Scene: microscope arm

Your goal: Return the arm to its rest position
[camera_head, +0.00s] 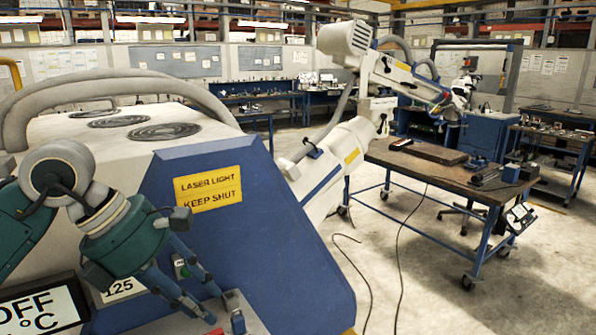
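A large white and blue jointed arm (334,160), which looks like the microscope arm, rises from behind the blue and white machine (250,245). It slants up to the right, and its upper section (395,72) runs right from a bulky pale head (345,38). My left gripper (212,303) is at the lower left, in front of the machine. Its dark teal fingers are spread with a gap between them, and I see nothing held. It is well apart from the upper part of the jointed arm. My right gripper is not in view.
A yellow laser warning sign (208,188) is on the machine, and a display (42,308) is at the lower left. Thick grey hoses (130,80) arch over its top. A wheeled workbench (440,172) stands right. Black cables (400,260) lie on otherwise clear floor.

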